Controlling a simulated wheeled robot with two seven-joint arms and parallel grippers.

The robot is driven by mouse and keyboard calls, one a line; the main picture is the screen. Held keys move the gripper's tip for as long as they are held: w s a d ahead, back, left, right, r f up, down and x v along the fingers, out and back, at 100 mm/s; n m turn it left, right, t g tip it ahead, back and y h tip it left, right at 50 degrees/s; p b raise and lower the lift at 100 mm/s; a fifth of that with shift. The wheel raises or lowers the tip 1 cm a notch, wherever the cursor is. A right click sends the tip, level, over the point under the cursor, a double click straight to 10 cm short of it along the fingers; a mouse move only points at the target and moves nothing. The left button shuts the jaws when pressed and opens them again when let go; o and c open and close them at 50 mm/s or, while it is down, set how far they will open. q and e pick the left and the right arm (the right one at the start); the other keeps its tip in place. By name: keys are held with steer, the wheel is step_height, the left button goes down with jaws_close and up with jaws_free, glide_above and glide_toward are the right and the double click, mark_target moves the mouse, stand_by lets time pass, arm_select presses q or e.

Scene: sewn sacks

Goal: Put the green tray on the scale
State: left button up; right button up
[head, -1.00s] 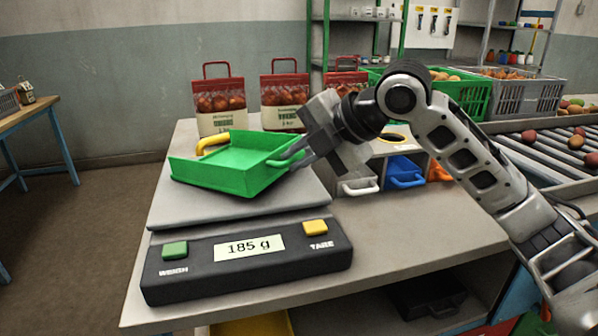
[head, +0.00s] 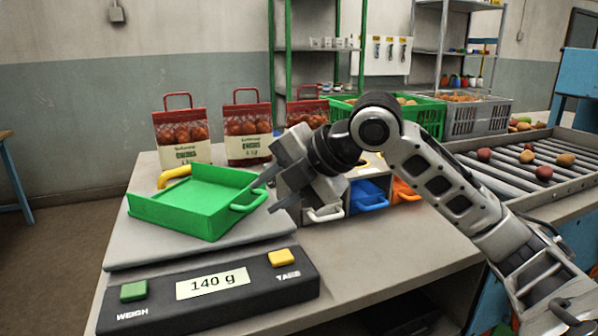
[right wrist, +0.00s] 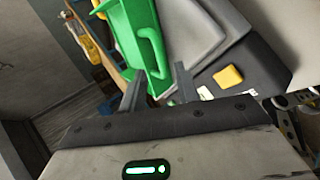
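The green tray (head: 195,205) rests on the grey plate of the scale (head: 125,247), close to level. It has a yellow handle (head: 174,175) on its far side and a green handle (head: 250,202) at its right. The scale's display (head: 213,281) reads 140 g. My right gripper (head: 262,195) is just right of the green handle, fingers apart and holding nothing. In the right wrist view the open fingers (right wrist: 160,75) point at the handle (right wrist: 151,50), with a small gap. My left gripper is not in view.
Bags of red-topped produce (head: 182,140) stand behind the scale. Small bins with white, blue (head: 368,194) and orange handles are right of the gripper. A green crate (head: 432,112), a grey crate and a roller conveyor (head: 520,165) lie farther right. The table front right is clear.

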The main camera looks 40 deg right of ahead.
arm_select(q)
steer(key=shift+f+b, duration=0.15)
steer(key=shift+b, duration=0.35)
arm_select(e)
steer(key=v, duration=0.9)
steer(key=shift+r, duration=0.1)
